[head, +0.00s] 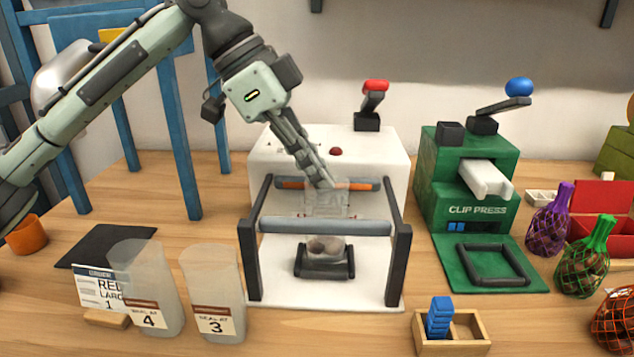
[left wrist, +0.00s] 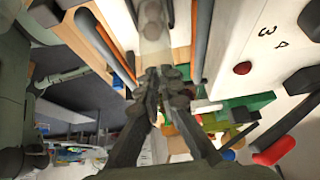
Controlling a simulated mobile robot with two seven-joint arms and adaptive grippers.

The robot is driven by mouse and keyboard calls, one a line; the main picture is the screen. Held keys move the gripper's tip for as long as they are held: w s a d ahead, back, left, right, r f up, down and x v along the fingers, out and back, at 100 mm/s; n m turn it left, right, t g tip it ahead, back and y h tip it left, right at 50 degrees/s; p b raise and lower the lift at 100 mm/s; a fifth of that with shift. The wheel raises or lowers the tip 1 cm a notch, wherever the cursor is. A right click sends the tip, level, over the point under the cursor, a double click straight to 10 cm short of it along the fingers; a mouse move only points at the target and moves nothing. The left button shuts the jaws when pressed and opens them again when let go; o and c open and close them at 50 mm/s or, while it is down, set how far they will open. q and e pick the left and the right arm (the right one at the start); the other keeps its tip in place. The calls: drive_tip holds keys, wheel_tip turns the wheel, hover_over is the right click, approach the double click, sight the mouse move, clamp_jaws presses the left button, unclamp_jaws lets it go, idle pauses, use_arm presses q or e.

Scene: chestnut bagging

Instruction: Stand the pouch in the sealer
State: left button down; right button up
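The sealer (head: 330,143) is a white machine with a red-tipped lever. A grey-blue front bar (head: 325,226) and an orange-and-grey rear bar (head: 293,184) cross above its base. A clear pouch (head: 325,208) stands roughly upright between the bars. Its lower end, with brown contents, is at the black cradle (head: 323,271); I cannot tell whether it rests on it. My left gripper (head: 326,184) comes down from above with its fingers shut on the pouch's top. In the left wrist view the fingers (left wrist: 165,78) close together, with the pouch (left wrist: 153,20) beyond them. My right gripper is not in view.
A green clip press (head: 465,190) stands right of the sealer. Netted bags (head: 583,265) and a wooden clip tray (head: 468,345) are at the right and front.

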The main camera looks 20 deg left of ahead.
use_arm(q)
drive_tip(key=shift+f, duration=0.7)
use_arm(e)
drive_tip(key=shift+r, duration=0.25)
use_arm(q)
drive_tip(key=shift+f, duration=0.1)
drive_tip(key=c, duration=1.7)
unclamp_jaws()
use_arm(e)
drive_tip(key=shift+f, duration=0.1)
use_arm(q)
drive_tip(key=shift+a+r, duration=0.1)
drive_tip(key=shift+r, duration=0.25)
drive_tip(key=p+v, duration=0.1)
drive_tip(key=v, duration=1)
drive_tip(key=shift+a+r, duration=0.15)
drive_tip(key=shift+a, duration=0.05)
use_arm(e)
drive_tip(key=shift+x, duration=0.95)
